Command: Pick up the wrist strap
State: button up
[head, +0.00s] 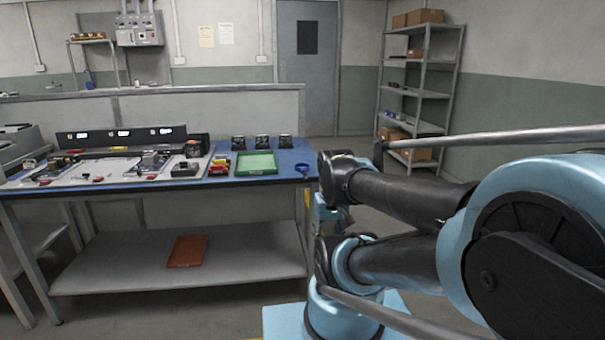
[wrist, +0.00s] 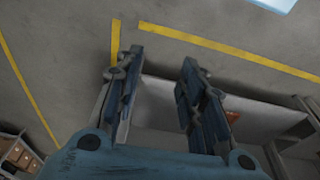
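A small blue looped thing (head: 304,169), which looks like the wrist strap, lies on the blue tabletop (head: 288,160) near its right end in the head view. I cannot make it out in the wrist view. In the head view my gripper is mostly hidden behind my arm, to the right of the table's end and apart from the strap.
A green tray (head: 256,162), several dark bins (head: 262,142), and red and yellow items (head: 219,167) sit left of the strap. An orange-brown tray (head: 188,251) lies on the lower shelf (head: 130,270). Metal shelving (head: 417,90) stands at the back right.

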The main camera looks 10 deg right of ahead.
notch_tip(320, 180, up, 22)
jog(key=g, duration=0.2)
send_over(305, 173)
notch_tip(305, 173, down, 17)
jog(key=shift+s+r, duration=0.1)
grip_shut()
